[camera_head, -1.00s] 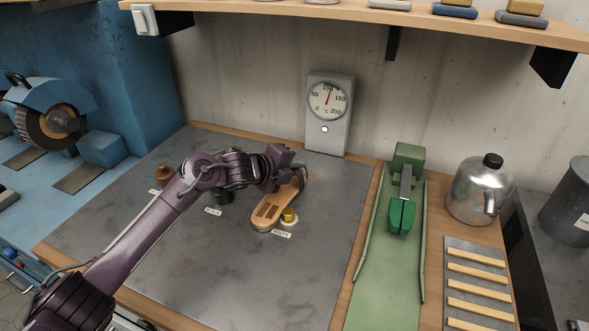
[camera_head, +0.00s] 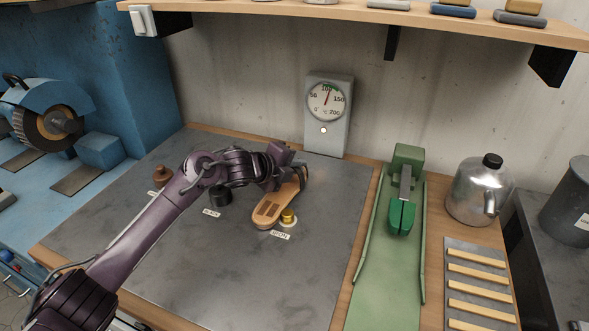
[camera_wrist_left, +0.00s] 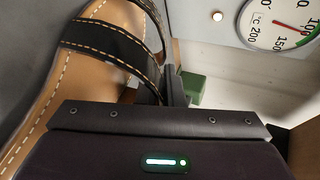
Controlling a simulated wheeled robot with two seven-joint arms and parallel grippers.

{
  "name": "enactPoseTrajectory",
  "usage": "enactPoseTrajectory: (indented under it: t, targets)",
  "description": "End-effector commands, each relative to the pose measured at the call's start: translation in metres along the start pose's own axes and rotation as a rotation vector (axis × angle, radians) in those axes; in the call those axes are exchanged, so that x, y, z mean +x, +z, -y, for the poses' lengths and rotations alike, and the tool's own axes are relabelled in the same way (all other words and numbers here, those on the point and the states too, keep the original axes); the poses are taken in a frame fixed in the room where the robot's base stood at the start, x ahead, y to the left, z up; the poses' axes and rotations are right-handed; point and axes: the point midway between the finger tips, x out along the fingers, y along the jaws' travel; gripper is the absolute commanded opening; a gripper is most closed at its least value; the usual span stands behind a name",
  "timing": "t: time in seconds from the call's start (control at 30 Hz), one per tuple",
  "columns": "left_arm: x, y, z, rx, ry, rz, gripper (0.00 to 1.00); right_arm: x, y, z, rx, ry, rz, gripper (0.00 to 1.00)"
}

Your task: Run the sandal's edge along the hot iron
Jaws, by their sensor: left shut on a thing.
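A tan sandal (camera_head: 270,208) with dark straps is held over the grey mat, its toe toward the front and its strapped end up near the gripper. My left gripper (camera_head: 287,165) is shut on the strapped end. The sandal fills the left of the left wrist view (camera_wrist_left: 70,70), with black straps and pale stitching. The brass iron (camera_head: 288,216), labelled IRON, stands right beside the sandal's right edge. They look touching or nearly so; the gap cannot be told. My right gripper is not in view.
A grey gauge box (camera_head: 328,113) reads about 100 °C; its lamp is lit. A black pot (camera_head: 219,197) and brown pot (camera_head: 163,174) stand left on the mat. A green fixture (camera_head: 402,205) and kettle (camera_head: 479,190) stand right. The front mat is clear.

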Motion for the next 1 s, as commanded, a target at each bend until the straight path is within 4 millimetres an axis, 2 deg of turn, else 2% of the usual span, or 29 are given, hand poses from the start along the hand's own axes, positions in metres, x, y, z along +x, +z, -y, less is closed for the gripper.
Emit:
enactPoseTrajectory:
  t: [1.0]
  targets:
    - [0.015, 0.007, 0.008, 0.001, -0.004, 0.0, 0.0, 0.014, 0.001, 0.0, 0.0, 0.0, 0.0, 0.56]
